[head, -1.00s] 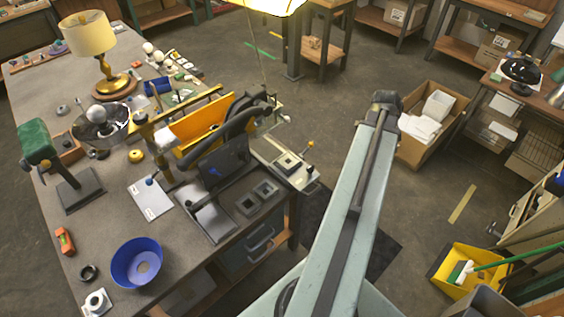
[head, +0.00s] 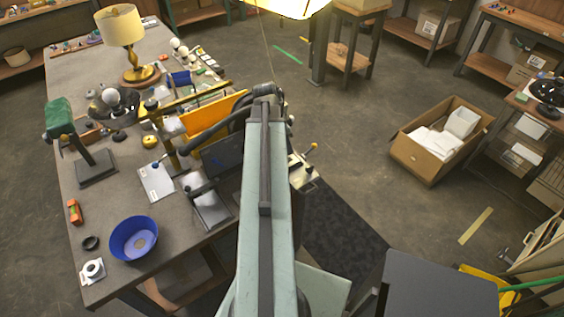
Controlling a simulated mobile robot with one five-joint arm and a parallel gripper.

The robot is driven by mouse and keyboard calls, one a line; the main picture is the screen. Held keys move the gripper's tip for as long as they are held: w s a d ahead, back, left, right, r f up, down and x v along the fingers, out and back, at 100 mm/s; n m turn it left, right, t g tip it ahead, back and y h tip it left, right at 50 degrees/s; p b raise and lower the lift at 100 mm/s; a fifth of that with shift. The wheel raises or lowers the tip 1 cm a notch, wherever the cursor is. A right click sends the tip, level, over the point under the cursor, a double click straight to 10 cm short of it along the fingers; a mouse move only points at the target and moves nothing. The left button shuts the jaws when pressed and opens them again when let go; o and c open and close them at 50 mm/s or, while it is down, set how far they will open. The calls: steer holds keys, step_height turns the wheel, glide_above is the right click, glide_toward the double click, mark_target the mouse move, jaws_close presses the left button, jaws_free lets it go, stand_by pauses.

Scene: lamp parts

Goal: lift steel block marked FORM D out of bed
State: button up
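I cannot make out a steel block marked FORM D in the head view. My pale green arm link covers the middle of the bench front, where square dark blocks or frames showed earlier. A strip of a light metal fixture (head: 303,182) with a yellow-knobbed lever shows just right of the arm. I cannot tell whether this fixture is the bed. My gripper does not show; the far end of the arm link hides what lies beyond and below it.
The grey workbench (head: 112,205) carries a blue bowl (head: 133,238), a lamp (head: 124,40), a green-headed stand (head: 92,165) and a machine with an orange panel (head: 212,118). A cardboard box (head: 433,160) stands on the floor to the right. Open floor lies between box and bench.

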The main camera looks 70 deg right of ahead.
mark_target(289, 159)
steer(key=o, duration=0.7)
steer(key=shift+a+r, duration=0.1)
steer(key=shift+a, duration=0.05)
steer(key=o, duration=0.5)
steer(key=shift+f, duration=0.2)
steer(key=shift+o, duration=0.2)
steer(key=b+x, duration=0.2)
steer(key=shift+s+f+b, duration=0.1)
steer(key=shift+f+b, duration=0.15)
steer(key=shift+b, duration=0.1)
steer(key=b+x, duration=0.3)
steer(key=w+b+x, duration=0.1)
steer(key=b+x, duration=0.1)
steer(key=shift+s+f, duration=0.1)
steer(key=shift+f, duration=0.15)
steer(key=shift+r, duration=0.2)
